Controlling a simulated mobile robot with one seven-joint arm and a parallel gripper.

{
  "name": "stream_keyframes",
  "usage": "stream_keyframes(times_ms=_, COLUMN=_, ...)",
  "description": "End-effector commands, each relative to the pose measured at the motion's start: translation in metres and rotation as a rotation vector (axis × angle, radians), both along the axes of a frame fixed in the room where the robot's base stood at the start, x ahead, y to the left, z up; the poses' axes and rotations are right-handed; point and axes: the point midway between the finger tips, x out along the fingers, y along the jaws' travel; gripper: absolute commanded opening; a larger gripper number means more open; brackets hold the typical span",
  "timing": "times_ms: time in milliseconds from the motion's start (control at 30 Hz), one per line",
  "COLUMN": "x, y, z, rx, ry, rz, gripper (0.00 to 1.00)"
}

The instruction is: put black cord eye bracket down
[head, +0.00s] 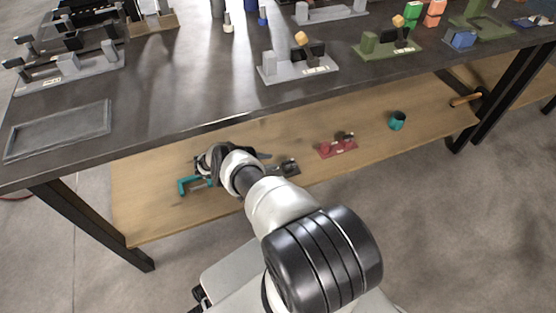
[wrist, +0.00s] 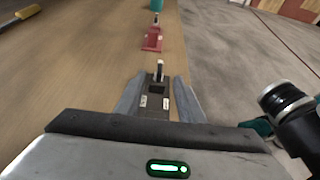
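The black cord eye bracket (head: 286,168) is on the wooden lower shelf, just right of my gripper in the head view. In the wrist view the black bracket (wrist: 155,103) has a dark base with small white labels, a dark block and a pale upright post. My gripper (wrist: 157,90) has its two grey fingers apart, one on either side of the bracket. I cannot tell whether either finger touches it. In the head view my gripper (head: 262,155) is under the tabletop, its fingertips partly hidden by my wrist.
On the lower shelf (head: 150,220) are a teal bracket (head: 192,185), a red bracket (head: 338,147) and a teal cup (head: 397,120). Bare shelf lies between these things.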

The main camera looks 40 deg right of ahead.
Motion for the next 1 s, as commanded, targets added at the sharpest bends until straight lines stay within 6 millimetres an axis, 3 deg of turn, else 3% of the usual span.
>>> stream_keyframes(times_ms=100, x=0.006, y=0.021, z=0.01, rx=0.001, ry=0.0, rz=0.002, gripper=0.35)
stream_keyframes(times_ms=300, x=0.01, y=0.041, z=0.018, rx=0.001, ry=-0.001, rz=0.001, gripper=0.35)
stream_keyframes(times_ms=1000, x=0.011, y=0.045, z=0.019, rx=0.0, ry=0.0, rz=0.0, gripper=0.35)
